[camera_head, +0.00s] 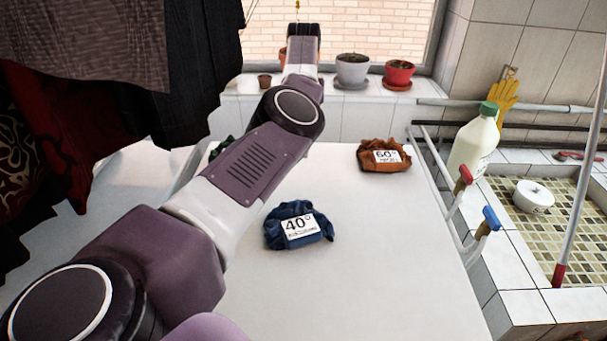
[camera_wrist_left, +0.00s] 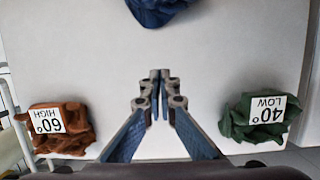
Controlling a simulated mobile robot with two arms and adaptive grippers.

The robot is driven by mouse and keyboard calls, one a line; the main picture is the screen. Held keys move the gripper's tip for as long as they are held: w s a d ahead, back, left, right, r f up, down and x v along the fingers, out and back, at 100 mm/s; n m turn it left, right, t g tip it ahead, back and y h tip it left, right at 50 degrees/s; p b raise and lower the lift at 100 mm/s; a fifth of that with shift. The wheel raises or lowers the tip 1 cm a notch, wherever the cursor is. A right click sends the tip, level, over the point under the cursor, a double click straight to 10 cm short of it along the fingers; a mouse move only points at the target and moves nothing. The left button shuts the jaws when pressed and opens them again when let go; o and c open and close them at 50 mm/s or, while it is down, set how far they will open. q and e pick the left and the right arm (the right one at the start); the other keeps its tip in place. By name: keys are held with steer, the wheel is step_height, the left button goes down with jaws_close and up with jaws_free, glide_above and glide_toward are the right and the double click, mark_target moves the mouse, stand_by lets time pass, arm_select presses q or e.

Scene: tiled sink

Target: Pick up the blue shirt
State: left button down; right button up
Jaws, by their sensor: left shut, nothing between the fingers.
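The blue shirt (camera_head: 299,226) lies crumpled on the white table top, with a white label reading 40° on it. In the left wrist view the blue shirt (camera_wrist_left: 158,10) shows only partly, at the top edge. My left gripper (camera_wrist_left: 160,80) is shut and empty. It is apart from the shirt, with bare white surface between them in the wrist view. In the head view my left arm reaches from the lower left toward the window, and its fingers are hidden. My right gripper is in neither view.
An orange-brown cloth (camera_head: 384,156) labelled 60° lies at the table's back right. A green cloth (camera_wrist_left: 253,118) is mostly hidden behind my arm in the head view. Dark clothes (camera_head: 195,70) hang at left. A white bottle (camera_head: 474,142) stands at right. The front table is clear.

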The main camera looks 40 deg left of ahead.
mark_target(303, 193)
arm_select(q)
steer(key=p+x, duration=0.2)
steer(key=x, duration=0.7)
steer(key=shift+s+d+r, duration=0.1)
steer(key=shift+s+d, duration=0.05)
steer(key=shift+s, duration=0.05)
steer(key=shift+s+d+f+p, duration=0.15)
steer(key=shift+s+f+p, duration=0.05)
steer(key=shift+p, duration=0.2)
steer(key=shift+s+d+p, duration=0.9)
steer(key=shift+s+d, duration=0.1)
steer(key=shift+s, duration=0.2)
steer(key=shift+s+d+f, duration=0.1)
steer(key=shift+s+d, duration=0.05)
steer(key=shift+s, duration=0.05)
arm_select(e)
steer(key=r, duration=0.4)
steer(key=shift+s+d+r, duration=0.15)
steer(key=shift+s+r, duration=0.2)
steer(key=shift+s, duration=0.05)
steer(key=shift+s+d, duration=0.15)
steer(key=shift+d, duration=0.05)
